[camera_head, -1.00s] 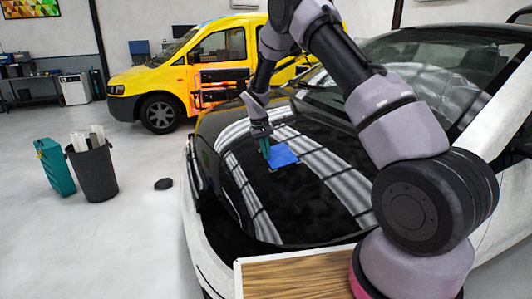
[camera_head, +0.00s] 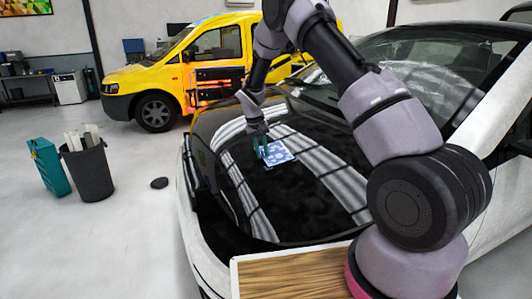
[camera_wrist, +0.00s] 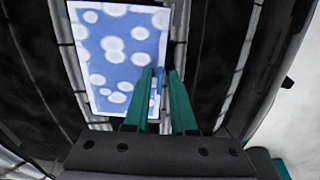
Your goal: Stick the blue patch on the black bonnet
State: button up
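The patch (camera_head: 276,153) lies on the black bonnet (camera_head: 262,205), blue with several pale round spots. It also shows in the wrist view (camera_wrist: 112,45), lying flat as far as I can see. My gripper (camera_head: 262,155) has green fingers and is at the patch's left edge in the head view. In the wrist view the fingertips (camera_wrist: 160,75) stand a little apart, over the patch's right edge. A small strip of darker blue shows between them; I cannot tell whether it touches either finger. My gripper looks open.
A wooden board (camera_head: 290,272) is at the front, beside the white car. A dark bin (camera_head: 88,170) and a teal case (camera_head: 55,166) stand on the floor at left. A yellow van (camera_head: 190,70) is behind. The floor at left is mostly clear.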

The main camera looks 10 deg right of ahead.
jog(key=shift+o, duration=0.3)
jog(key=shift+r, duration=0.25)
jog(key=v, duration=1)
jog(key=s+d+r+m+t+y, duration=0.1)
jog(key=s+d+r, duration=0.3)
jog(key=s+r, duration=0.45)
jog(key=s+d+r+m+t+y, duration=0.15)
jog(key=s+d+r, duration=0.35)
jog(key=r, duration=0.7)
jog(key=s+d+r+m+t+y, duration=0.1)
jog(key=s+r+t, duration=0.1)
jog(key=s, duration=1)
jog(key=s+d+r+m+t, duration=0.1)
jog(key=s+d+r+m, duration=0.1)
jog(key=s, duration=1)
jog(key=shift+r+t+y, duration=0.3)
jog(key=shift+t+y, duration=0.05)
jog(key=shift+d, duration=0.15)
